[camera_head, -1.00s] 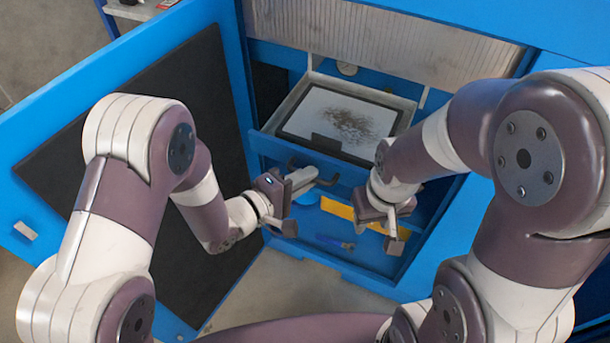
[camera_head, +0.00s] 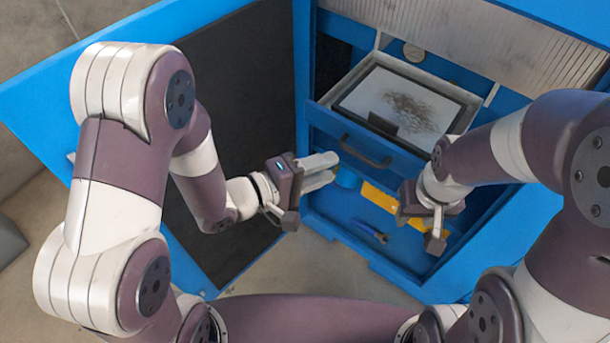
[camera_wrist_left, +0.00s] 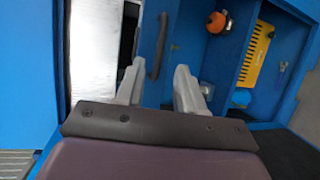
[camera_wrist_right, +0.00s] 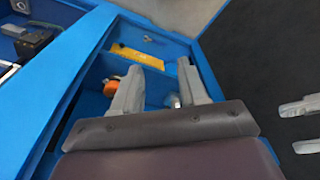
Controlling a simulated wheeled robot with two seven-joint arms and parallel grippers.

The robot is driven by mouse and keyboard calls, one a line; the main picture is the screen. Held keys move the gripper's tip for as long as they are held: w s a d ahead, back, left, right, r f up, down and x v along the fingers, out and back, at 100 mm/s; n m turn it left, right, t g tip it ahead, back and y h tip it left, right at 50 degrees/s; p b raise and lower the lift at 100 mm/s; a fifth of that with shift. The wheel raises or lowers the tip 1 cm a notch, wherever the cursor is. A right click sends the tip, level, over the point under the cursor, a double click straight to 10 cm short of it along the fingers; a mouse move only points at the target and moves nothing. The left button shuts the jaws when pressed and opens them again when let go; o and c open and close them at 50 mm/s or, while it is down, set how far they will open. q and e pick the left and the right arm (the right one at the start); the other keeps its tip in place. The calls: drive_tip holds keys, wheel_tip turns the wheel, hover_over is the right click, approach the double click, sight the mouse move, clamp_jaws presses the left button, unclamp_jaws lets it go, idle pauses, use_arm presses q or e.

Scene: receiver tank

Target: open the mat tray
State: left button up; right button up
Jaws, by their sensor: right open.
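The mat tray, a pale-rimmed tray (camera_head: 330,94) in the blue cabinet, stands out from the opening and holds a light mat (camera_head: 400,103) with dark speckled dirt. A dark bar handle (camera_head: 365,152) is on the blue front below the tray rim; it also shows in the left wrist view (camera_wrist_left: 160,45). My left gripper (camera_head: 330,168) is open and empty, just left of the handle and apart from it. My right gripper (camera_head: 436,222) is open and empty, in front of the lower compartment; its spread fingers show in the right wrist view (camera_wrist_right: 158,85).
The cabinet's open door (camera_head: 235,110) stands at the left. The lower compartment holds a yellow strip (camera_head: 378,197), a blue-handled tool (camera_head: 370,231) and an orange round thing (camera_wrist_left: 216,22). A ribbed grey panel (camera_head: 470,40) is above the tray. Bare floor lies in front.

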use_arm(q)
drive_tip(key=v, duration=0.4)
drive_tip(key=shift+s+a, duration=0.25)
drive_tip(key=shift+a, duration=0.05)
drive_tip(key=a+f+m+g+y, duration=0.3)
drive_tip(key=a+f+m+y, duration=0.4)
drive_tip(key=a+f+y, duration=0.5)
drive_tip(key=s+a+r+g+y+b, duration=0.1)
drive_tip(key=s+a+r+g, duration=0.2)
drive_tip(key=r, duration=0.3)
drive_tip(key=shift+s+m+g, duration=0.4)
drive_tip(key=shift+s+g, duration=0.2)
